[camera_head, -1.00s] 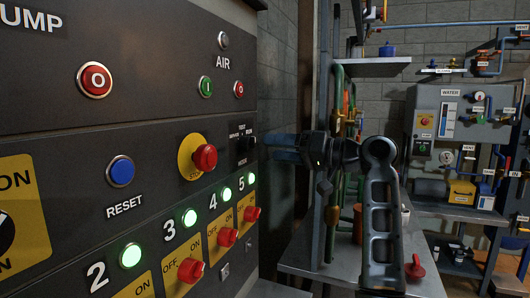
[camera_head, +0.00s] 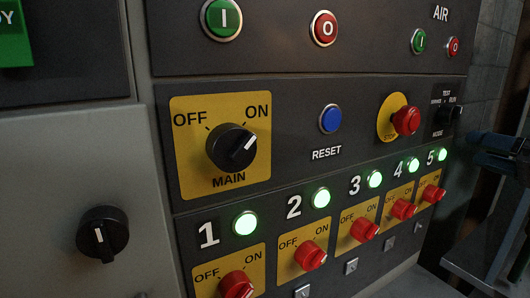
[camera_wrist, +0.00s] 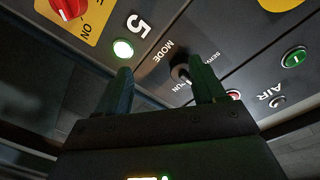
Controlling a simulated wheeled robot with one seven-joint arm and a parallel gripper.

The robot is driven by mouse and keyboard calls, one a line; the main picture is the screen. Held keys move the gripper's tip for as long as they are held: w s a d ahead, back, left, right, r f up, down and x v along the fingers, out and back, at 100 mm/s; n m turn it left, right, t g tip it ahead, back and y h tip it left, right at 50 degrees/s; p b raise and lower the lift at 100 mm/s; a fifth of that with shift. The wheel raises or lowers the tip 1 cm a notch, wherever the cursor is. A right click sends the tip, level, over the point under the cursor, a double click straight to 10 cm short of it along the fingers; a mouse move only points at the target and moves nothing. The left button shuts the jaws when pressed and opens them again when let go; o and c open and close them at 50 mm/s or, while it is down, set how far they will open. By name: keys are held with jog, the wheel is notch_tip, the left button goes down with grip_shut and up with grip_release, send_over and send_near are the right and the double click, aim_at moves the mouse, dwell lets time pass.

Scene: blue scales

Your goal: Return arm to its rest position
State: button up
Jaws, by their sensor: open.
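My gripper (camera_head: 476,148) is at the right edge of the head view, beside the right end of the dark control panel (camera_head: 300,95). In the wrist view the two fingers of my gripper (camera_wrist: 163,80) stand apart with nothing held. The black MODE knob (camera_head: 452,113) is just up and left of my gripper in the head view. In the wrist view the MODE knob (camera_wrist: 181,72) shows between the fingers and beyond them. Most of my arm is outside the head view.
The MAIN switch (camera_head: 235,148) points toward ON. Below it are several numbered red knobs (camera_head: 311,256) with lit green lamps (camera_head: 321,197). A red stop button (camera_head: 406,121) sticks out near the MODE knob. A grey brick wall (camera_head: 495,75) is at the right.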

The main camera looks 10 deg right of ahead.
jog(key=s+a+f+m+g+h, duration=0.1)
jog(key=s+a+f+h, duration=0.15)
jog(key=f, duration=0.45)
jog(key=s+a+f+m+h, duration=0.1)
jog(key=a+f, duration=0.2)
jog(key=f, duration=0.4)
jog(key=s+a+f+m+g+h, duration=0.1)
jog(key=s+a+f, duration=0.15)
jog(key=f, duration=0.55)
jog(key=s+a+f+n+h, duration=0.1)
jog(key=s+a+f+h, duration=0.1)
jog(key=s+a+f, duration=0.75)
jog(key=s+a+r+n, duration=0.2)
jog(key=s+a, duration=0.1)
jog(key=s, duration=0.5)
jog(key=s+a+r+n+y, duration=0.1)
jog(key=s+a+r+n, duration=0.1)
jog(key=s, duration=0.6)
jog(key=s+a+r+n, duration=0.2)
jog(key=s+a+n, duration=0.1)
jog(key=s, duration=0.5)
jog(key=shift+s+a+r+y, duration=0.35)
jog(key=shift+a+r, duration=0.05)
jog(key=shift+a, duration=0.15)
